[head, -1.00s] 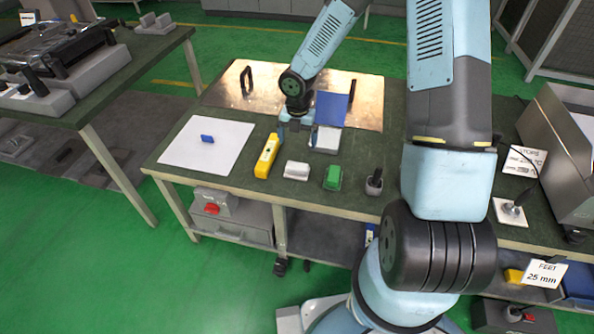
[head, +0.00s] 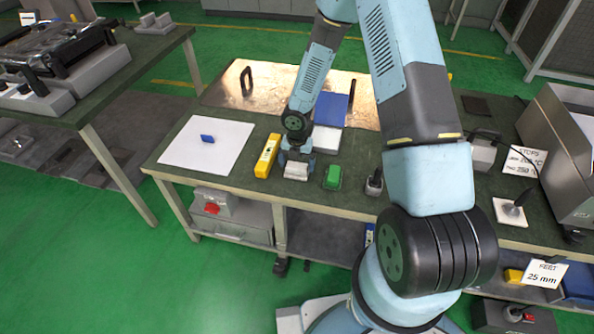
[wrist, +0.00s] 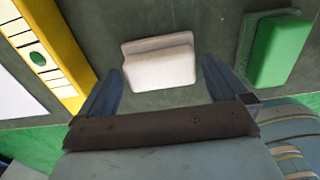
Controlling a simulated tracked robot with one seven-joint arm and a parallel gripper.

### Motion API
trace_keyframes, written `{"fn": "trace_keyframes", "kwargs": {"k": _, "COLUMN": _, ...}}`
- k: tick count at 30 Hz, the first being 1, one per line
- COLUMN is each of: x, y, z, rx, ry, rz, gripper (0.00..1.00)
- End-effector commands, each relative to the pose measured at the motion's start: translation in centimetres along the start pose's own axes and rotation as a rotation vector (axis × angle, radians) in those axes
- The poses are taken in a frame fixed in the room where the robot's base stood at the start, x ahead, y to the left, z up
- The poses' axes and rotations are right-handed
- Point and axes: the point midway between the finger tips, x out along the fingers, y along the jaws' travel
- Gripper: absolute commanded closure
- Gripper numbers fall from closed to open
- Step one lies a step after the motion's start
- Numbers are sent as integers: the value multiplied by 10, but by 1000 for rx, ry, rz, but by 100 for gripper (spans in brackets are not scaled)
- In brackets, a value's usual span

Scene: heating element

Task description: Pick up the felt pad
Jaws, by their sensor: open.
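A small white block with a raised back edge, which looks like the felt pad (head: 297,170), lies on the green bench top. In the wrist view the felt pad (wrist: 160,62) lies ahead of and between the fingertips. My gripper (head: 296,158) points down over it, fingers spread, one to each side. In the wrist view my gripper (wrist: 162,80) is open and empty. I cannot tell the exact height of the fingertips above the bench. The gripper hides the pad's far part in the head view.
A dark-handled tool (head: 374,183) stands farther right. A white block (head: 326,140) and a blue panel (head: 331,109) are behind. A white sheet (head: 190,155) lies at the left.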

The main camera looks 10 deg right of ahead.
Motion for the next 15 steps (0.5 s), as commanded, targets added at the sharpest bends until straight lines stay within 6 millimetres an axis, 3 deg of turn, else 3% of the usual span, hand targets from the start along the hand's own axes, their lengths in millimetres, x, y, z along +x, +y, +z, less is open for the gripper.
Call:
{"fn": "trace_keyframes", "kwargs": {"k": 6, "x": 19, "y": 0, "z": 0, "rx": -1, "ry": -1, "rz": 1, "gripper": 0}}
{"fn": "trace_keyframes", "kwargs": {"k": 15, "x": 20, "y": 0, "z": 0, "rx": 0, "ry": -1, "rz": 1, "gripper": 3}}
